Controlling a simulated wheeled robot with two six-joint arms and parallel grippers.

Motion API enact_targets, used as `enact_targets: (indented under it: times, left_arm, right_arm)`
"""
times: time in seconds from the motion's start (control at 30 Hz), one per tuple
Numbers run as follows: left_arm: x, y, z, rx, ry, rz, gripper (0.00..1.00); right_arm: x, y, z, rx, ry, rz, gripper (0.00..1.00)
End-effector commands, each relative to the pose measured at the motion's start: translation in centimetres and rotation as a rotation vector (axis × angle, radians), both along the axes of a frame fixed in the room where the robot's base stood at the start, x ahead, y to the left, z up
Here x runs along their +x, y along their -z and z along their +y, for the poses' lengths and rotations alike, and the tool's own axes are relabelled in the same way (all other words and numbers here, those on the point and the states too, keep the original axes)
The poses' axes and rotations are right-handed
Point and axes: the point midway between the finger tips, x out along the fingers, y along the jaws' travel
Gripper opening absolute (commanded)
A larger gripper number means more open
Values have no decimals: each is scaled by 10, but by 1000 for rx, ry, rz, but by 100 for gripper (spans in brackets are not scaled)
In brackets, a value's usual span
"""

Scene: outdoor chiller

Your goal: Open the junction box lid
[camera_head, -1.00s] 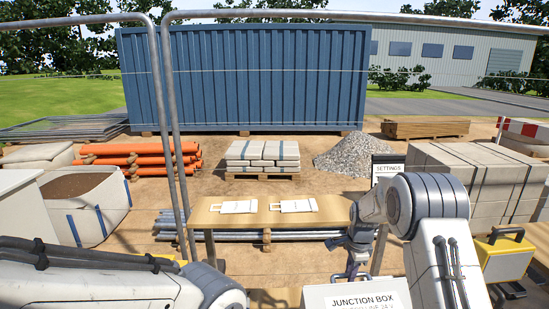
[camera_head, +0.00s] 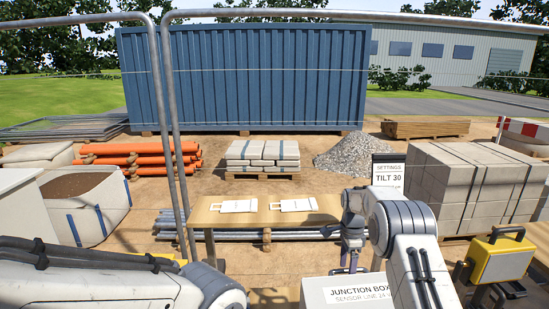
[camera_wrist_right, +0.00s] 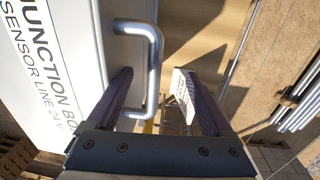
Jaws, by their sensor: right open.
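The junction box (camera_head: 318,291) is a white box with a printed label at the bottom of the head view, partly hidden by my right arm. Its lid looks closed. In the right wrist view the labelled box face (camera_wrist_right: 50,60) is at left, with a grey metal bar handle (camera_wrist_right: 154,50) standing off it. My right gripper (camera_head: 349,268) is at the far edge of the box. In the wrist view its open fingers (camera_wrist_right: 157,85) are on either side of the handle's lower part, closer to the left finger; I cannot tell whether they touch. My left gripper is out of view.
A wooden table (camera_head: 245,215) with two white cards stands beyond the box. A settings sign (camera_head: 388,172) reads TILT 30. A yellow case (camera_head: 501,258) stands at right, near stacked blocks (camera_head: 475,185). A metal fence frame (camera_head: 172,130) rises at left.

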Motion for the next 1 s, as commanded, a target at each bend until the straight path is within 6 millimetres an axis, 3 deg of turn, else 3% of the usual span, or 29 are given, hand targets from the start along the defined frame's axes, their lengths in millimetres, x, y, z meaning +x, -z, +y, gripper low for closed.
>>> enact_targets:
  times: [0.23,0.7,1.0]
  left_arm:
    - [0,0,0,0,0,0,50]
    - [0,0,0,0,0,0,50]
    - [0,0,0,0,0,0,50]
  right_arm:
    - [1,-4,0,0,0,-2,84]
    - [5,-58,0,0,0,-4,84]
    - [6,-71,0,0,0,-1,84]
